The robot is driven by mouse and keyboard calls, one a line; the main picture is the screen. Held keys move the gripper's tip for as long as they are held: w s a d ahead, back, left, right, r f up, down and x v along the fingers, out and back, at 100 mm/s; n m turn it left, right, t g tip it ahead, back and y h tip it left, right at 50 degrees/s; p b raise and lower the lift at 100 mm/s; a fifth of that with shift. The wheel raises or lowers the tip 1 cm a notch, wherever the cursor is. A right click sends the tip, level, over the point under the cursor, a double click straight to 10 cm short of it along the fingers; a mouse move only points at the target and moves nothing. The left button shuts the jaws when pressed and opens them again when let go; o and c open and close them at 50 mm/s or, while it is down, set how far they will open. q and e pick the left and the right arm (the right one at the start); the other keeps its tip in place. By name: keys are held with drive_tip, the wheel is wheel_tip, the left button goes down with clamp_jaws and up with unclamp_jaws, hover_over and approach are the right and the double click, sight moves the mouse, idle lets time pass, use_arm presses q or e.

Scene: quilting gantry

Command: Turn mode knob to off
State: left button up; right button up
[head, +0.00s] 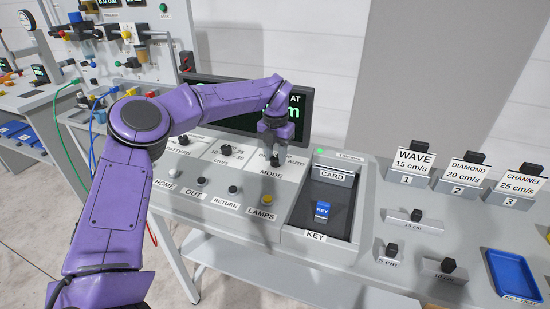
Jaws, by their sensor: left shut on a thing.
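The mode knob (275,161) is a small dark knob above the MODE label on the grey control panel, with AUTO printed to its right. My left gripper (274,150) points down over it and is shut on it. The gripper hides most of the knob and part of the lettering to its left, so I cannot tell which position it points to. My right gripper is not in view.
The speed knob (226,150) stands left of the mode knob. A dark display screen (299,110) rises behind. The lamps button (267,199) and a tray with a blue key (322,211) lie nearby. Labelled blocks and a blue tray (513,274) are at the right.

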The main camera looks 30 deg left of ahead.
sight(276, 158)
use_arm(q)
drive_tip(key=shift+f+n, duration=0.2)
drive_tip(key=shift+n, duration=0.3)
drive_tip(key=shift+b, duration=0.35)
drive_tip(key=o, duration=0.9)
drive_tip(key=shift+o, duration=0.7)
drive_tip(key=shift+w, duration=0.1)
wheel_tip(276, 158, up, 11)
drive_tip(key=shift+f, duration=0.2)
drive_tip(key=shift+n, duration=0.3)
